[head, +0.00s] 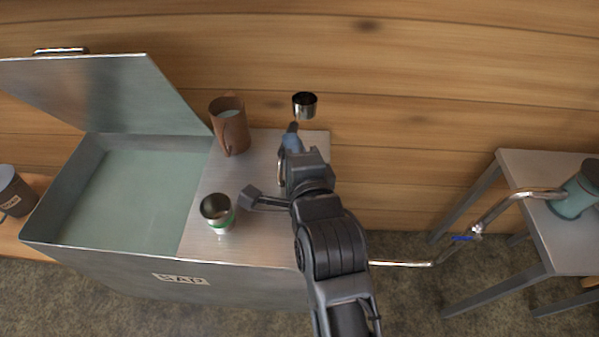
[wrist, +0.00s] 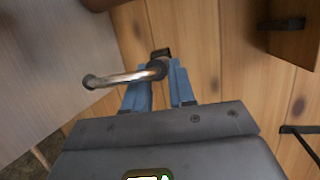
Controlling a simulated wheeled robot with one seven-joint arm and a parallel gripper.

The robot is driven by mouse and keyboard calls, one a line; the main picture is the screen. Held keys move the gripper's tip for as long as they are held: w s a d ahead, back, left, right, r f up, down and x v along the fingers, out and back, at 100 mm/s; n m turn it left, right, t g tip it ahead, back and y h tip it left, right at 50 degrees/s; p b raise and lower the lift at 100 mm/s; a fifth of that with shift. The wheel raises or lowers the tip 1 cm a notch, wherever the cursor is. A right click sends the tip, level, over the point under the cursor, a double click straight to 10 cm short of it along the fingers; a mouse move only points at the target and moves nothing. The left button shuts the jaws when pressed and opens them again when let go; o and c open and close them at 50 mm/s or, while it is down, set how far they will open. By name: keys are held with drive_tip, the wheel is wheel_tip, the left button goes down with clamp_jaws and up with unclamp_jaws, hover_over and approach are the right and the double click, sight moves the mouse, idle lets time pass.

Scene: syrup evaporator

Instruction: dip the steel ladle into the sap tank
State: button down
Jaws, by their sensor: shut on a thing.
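The sap tank (head: 90,258) is a grey metal box at the left of the head view, labelled SAP. Its lid (head: 100,92) stands raised, and pale greenish sap shows inside. My gripper (head: 291,142) is right of the open tank, over the right end of its flat steel top. In the wrist view, its blue fingers (wrist: 158,84) are shut on a shiny bent metal handle (wrist: 125,78). The steel ladle's cup (head: 304,107) shows just beyond the gripper, apart from the tank opening. The fingers partly hide the handle.
A brown pitcher (head: 231,128) and a steel cup with a green band (head: 217,212) stand on the flat top between tank opening and gripper. A dark mug (head: 14,192) is at far left. A pipe (head: 500,208) runs toward a grey table (head: 545,168) at right. A wooden wall stands behind.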

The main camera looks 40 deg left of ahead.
drive_tip(key=s+d+r, duration=0.1)
drive_tip(key=s+d, duration=0.4)
drive_tip(key=s, duration=0.5)
drive_tip(key=s+d+r, duration=0.1)
drive_tip(key=s+d, duration=0.5)
drive_tip(key=s, duration=0.4)
drive_tip(key=s+d+r, duration=0.1)
drive_tip(key=s+d, duration=0.4)
drive_tip(key=s, duration=0.5)
drive_tip(key=shift+s+d+r+b, duration=0.2)
drive_tip(key=shift+s+d+b, duration=0.15)
drive_tip(key=shift+b, duration=0.05)
wheel_tip(320, 180, down, 26)
drive_tip(key=n+t+y+b, duration=0.1)
drive_tip(key=t+y+b, duration=0.1)
drive_tip(key=b, duration=2.6)
drive_tip(key=shift+n+t+y, duration=0.3)
drive_tip(key=shift+n+y, duration=0.1)
drive_tip(key=shift+y, duration=0.2)
